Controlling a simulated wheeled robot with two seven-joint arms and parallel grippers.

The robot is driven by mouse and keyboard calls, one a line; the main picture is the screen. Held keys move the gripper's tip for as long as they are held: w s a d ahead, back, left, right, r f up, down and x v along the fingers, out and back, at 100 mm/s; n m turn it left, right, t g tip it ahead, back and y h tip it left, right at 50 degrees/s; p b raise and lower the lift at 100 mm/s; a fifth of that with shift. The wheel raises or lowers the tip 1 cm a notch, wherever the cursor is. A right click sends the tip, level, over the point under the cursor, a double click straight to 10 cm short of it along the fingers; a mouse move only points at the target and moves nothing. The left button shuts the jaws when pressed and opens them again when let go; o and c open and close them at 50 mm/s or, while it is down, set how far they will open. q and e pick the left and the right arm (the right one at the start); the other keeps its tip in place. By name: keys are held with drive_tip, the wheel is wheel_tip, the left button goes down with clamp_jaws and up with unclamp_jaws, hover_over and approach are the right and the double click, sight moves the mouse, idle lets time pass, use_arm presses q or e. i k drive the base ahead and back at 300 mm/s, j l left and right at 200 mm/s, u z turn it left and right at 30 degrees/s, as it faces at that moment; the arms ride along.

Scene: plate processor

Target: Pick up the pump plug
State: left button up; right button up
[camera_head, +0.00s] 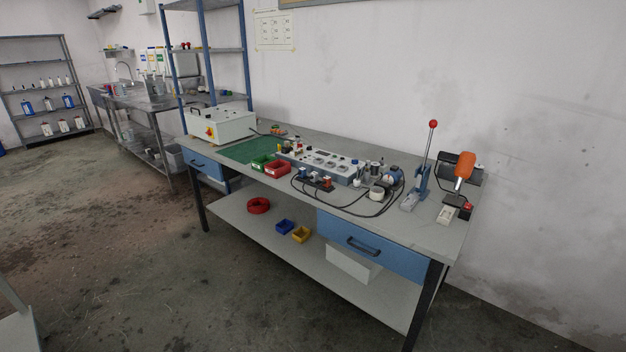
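A workbench (424,232) stands ahead of me with a long grey socket panel (322,165) near its middle. Black cables (352,211) loop over the bench top in front of and beside this panel. A small blue device (393,179), perhaps the pump, stands right of the panel among other small parts. A small block with blue and orange pieces (318,183) lies at the front edge by the cables. The pump plug is too small to tell apart from these parts. Neither of my grippers is in view.
A white box with a red switch (224,126) and a green mat (240,151) are at the bench's left. Red (278,168) and green bins sit beside the panel. A red-knobbed lever press (421,175) and an orange-handled tool (463,167) stand right. The floor in front is clear.

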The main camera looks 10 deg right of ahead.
sight(314, 176)
drive_tip(key=z, duration=0.3)
drive_tip(key=i+j+z, duration=0.4)
drive_tip(key=j, duration=0.2)
drive_tip(key=i+j+z, duration=0.2)
drive_tip(key=j, duration=0.15)
drive_tip(key=j+z, duration=0.2)
drive_tip(key=j, duration=0.15)
drive_tip(key=i+j+z, duration=0.2)
drive_tip(key=j, duration=0.2)
drive_tip(key=k+l, duration=0.05)
drive_tip(key=k, duration=0.05)
